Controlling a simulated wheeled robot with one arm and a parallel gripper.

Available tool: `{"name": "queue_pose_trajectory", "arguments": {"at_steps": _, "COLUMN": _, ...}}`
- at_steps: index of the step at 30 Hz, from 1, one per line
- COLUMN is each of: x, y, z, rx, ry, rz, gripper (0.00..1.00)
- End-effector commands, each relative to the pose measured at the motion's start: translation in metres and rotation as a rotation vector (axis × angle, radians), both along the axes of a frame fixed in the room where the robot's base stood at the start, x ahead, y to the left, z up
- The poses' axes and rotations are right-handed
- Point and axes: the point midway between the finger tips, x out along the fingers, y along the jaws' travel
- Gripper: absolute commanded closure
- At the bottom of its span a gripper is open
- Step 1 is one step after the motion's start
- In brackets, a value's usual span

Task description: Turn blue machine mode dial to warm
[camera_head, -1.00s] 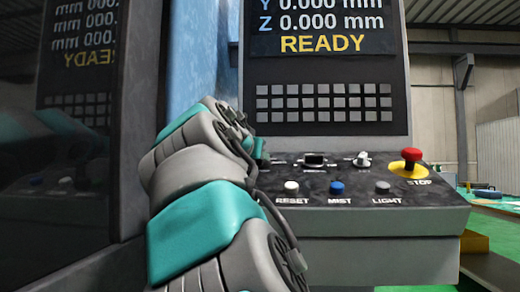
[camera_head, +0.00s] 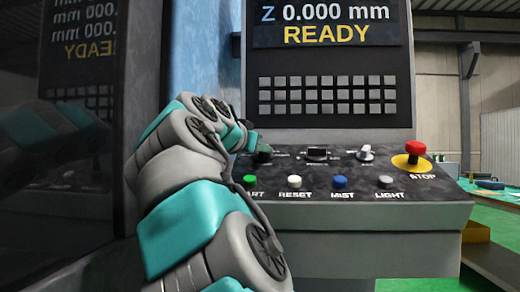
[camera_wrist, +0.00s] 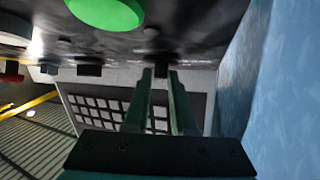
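The control panel (camera_head: 345,160) of the machine shows in the head view, with a dark dial (camera_head: 263,153) at its left end, partly hidden by my arm. A dark selector (camera_head: 317,153) and a grey knob (camera_head: 366,152) sit to its right. Their labels are too small to read, so I cannot tell which setting the dial points to. My gripper (camera_head: 252,142) is at the dark dial, mostly hidden in the head view. In the wrist view my gripper (camera_wrist: 160,73) has its two fingers apart, with a dark knob-like shape between or behind the tips; contact is unclear.
A green START button (camera_head: 250,181), partly hidden, stands near my arm and shows large in the wrist view (camera_wrist: 105,10). White RESET (camera_head: 294,181), blue MIST (camera_head: 340,182) and grey LIGHT buttons follow. A red STOP button (camera_head: 415,150) is at the right. A keypad (camera_head: 327,95) stands behind.

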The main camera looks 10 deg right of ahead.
Motion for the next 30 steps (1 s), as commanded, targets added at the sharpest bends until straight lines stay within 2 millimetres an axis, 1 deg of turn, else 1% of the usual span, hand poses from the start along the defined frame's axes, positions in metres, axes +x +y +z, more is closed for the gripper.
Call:
{"name": "queue_pose_trajectory", "arguments": {"at_steps": 1, "x": 0.0, "y": 0.0, "z": 0.0, "rx": 0.0, "ry": 0.0, "rz": 0.0, "gripper": 0.69}}
{"name": "queue_pose_trajectory", "arguments": {"at_steps": 6, "x": 0.0, "y": 0.0, "z": 0.0, "rx": 0.0, "ry": 0.0, "rz": 0.0, "gripper": 0.5}}
{"name": "queue_pose_trajectory", "arguments": {"at_steps": 14, "x": 0.0, "y": 0.001, "z": 0.0, "rx": 0.0, "ry": 0.0, "rz": 0.001, "gripper": 0.5}}
{"name": "queue_pose_trajectory", "arguments": {"at_steps": 17, "x": -0.003, "y": 0.003, "z": 0.001, "rx": -0.001, "ry": -0.001, "rz": 0.001, "gripper": 0.5}}
{"name": "queue_pose_trajectory", "arguments": {"at_steps": 23, "x": -0.021, "y": 0.017, "z": 0.004, "rx": -0.002, "ry": -0.003, "rz": 0.002, "gripper": 0.5}}
{"name": "queue_pose_trajectory", "arguments": {"at_steps": 30, "x": -0.051, "y": 0.04, "z": 0.01, "rx": -0.001, "ry": -0.001, "rz": 0.002, "gripper": 0.5}}
